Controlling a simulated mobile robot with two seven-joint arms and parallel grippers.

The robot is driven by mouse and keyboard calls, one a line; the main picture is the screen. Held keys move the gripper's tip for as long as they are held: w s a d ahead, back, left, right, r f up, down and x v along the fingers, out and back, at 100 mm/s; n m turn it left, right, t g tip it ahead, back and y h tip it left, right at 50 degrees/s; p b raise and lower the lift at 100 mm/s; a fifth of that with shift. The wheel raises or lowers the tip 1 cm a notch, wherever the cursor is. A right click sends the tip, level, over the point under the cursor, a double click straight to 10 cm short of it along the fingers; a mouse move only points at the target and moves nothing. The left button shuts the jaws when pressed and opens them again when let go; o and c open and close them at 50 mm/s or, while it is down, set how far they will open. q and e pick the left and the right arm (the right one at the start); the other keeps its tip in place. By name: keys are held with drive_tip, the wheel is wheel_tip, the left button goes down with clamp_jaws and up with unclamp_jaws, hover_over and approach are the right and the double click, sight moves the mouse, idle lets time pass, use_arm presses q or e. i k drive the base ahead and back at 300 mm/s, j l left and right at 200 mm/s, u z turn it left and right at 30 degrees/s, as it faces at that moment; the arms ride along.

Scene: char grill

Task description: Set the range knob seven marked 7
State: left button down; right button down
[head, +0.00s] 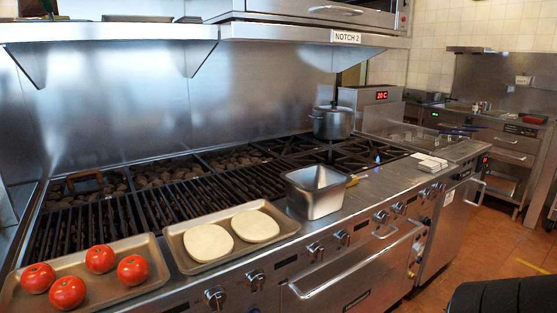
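A row of several metal range knobs runs along the front panel of the steel range. Two knobs (215,297) (254,279) are at the near left, below the trays. Further right are a knob (315,251) near the oven handle, another knob (381,215) past the middle, and small knobs (425,193) near the panel's far right end. Number marks are too small to read, so I cannot tell which knob is marked 7. A sign reading "NOTCH 2" (348,37) hangs on the overhead shelf edge.
A tray with several tomatoes (67,292) and a tray with two flat dough rounds (208,243) sit at the front edge. A steel pan (316,191) and a lidded pot (332,122) stand further right. The oven handle (355,265) juts out below the knobs.

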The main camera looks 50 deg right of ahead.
sight(382, 218)
drive_tip(key=z, duration=1.7)
drive_tip(key=i+l+z, duration=0.25)
drive_tip(key=i+l, duration=0.5)
drive_tip(key=i, duration=0.1)
